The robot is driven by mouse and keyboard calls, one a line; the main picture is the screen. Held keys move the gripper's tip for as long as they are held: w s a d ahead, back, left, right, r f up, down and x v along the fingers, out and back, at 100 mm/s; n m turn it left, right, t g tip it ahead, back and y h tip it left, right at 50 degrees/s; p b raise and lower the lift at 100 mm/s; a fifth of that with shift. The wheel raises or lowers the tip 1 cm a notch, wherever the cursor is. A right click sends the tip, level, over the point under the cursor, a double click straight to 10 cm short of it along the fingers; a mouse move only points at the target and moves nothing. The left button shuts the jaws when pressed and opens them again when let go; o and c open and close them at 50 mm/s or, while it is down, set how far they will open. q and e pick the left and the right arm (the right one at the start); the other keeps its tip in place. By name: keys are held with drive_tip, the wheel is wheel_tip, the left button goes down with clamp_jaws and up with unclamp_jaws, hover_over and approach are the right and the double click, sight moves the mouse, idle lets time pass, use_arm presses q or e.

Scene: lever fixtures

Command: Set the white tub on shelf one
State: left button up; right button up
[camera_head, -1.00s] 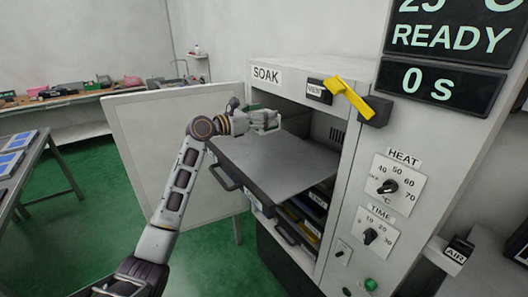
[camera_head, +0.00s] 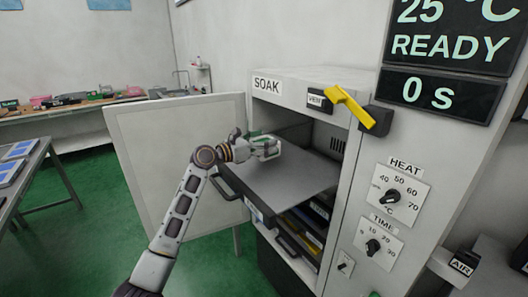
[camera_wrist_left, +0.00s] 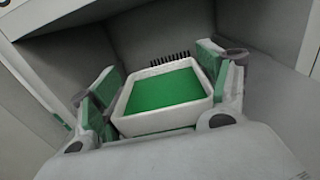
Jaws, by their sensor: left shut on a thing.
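My left gripper (camera_head: 266,149) is at the mouth of the open SOAK oven, above the upper pulled-out shelf (camera_head: 278,172). In the left wrist view the white tub (camera_wrist_left: 165,122) with a green inside sits between the fingers of my left gripper (camera_wrist_left: 160,98), which is shut on it. In the head view the tub is mostly hidden by the gripper. The shelf is a flat grey plate with a dark front handle (camera_head: 226,188), and its surface looks bare. I cannot read a shelf number. My right gripper is not in view.
The white oven door (camera_head: 165,135) stands open on the left. A yellow VENT lever (camera_head: 352,106) juts out at the upper right. HEAT (camera_head: 393,196) and TIME (camera_head: 373,247) knobs are on the right panel. Lower trays (camera_head: 310,220) sit below the shelf. Vent slots are inside.

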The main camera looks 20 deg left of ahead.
use_arm(q)
wheel_tip(320, 180, down, 3)
drive_tip(key=shift+r, duration=0.1)
drive_tip(key=shift+f, duration=0.3)
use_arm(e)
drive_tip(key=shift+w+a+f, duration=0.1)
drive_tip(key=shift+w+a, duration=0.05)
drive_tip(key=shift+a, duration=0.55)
use_arm(q)
drive_tip(key=shift+f, duration=0.1)
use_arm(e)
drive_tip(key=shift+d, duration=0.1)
